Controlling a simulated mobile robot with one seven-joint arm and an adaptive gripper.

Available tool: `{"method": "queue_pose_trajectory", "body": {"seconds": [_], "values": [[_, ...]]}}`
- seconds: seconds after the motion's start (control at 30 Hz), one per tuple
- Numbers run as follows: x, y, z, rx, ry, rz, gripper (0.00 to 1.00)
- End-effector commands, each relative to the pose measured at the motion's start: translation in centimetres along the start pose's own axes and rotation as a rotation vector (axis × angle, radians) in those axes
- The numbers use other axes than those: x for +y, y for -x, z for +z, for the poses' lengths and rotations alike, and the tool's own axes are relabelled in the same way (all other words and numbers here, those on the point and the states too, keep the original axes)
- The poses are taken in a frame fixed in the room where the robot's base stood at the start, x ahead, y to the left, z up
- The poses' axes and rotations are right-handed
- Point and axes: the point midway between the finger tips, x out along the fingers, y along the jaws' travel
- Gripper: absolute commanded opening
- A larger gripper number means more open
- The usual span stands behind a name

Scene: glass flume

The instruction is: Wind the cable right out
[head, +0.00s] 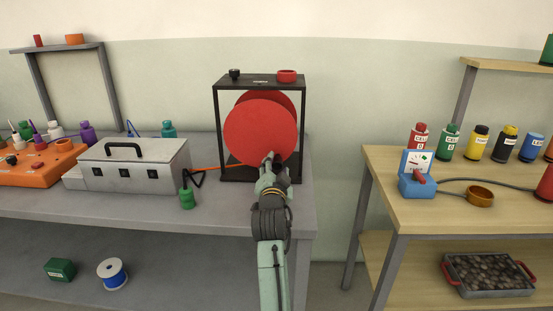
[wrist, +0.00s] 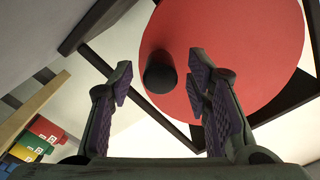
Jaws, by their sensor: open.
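The cable reel (head: 260,130) has red discs and stands in a black frame (head: 302,130) on the grey bench. An orange cable (head: 218,167) runs from the reel's lower left to a black hooked piece above a green plug-like part (head: 187,198). My gripper (head: 270,158) is at the lower right of the front disc, partly hiding it. In the wrist view, the red disc (wrist: 250,50) fills the upper right. A black cylindrical crank knob (wrist: 160,72) on it shows between my two open fingers, with gaps visible on both sides.
A grey metal case (head: 135,165) with a black handle stands left of the reel. A black knob and a red ring (head: 287,76) sit on top of the frame. A wooden table (head: 390,165) with bottles and a blue meter (head: 416,180) stands right, across a gap.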

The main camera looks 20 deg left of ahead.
Motion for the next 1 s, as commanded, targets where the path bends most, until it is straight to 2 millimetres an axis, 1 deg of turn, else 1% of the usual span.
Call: {"method": "queue_pose_trajectory", "body": {"seconds": [0.03,0.1,0.23,0.37,0.6,1.0], "values": [[-0.2,-0.9,-0.2,0.0,0.0,0.001,0.45],[-0.1,-1.9,-0.2,-0.001,-0.001,0.001,0.45],[-0.1,-3.1,-0.1,-0.001,-0.002,0.0,0.45],[-0.1,-3.5,-0.1,0.001,-0.002,-0.001,0.45],[0.0,-3.5,0.0,0.001,-0.002,-0.001,0.44],[0.0,-3.5,0.0,0.0,-0.002,-0.001,0.17]]}}
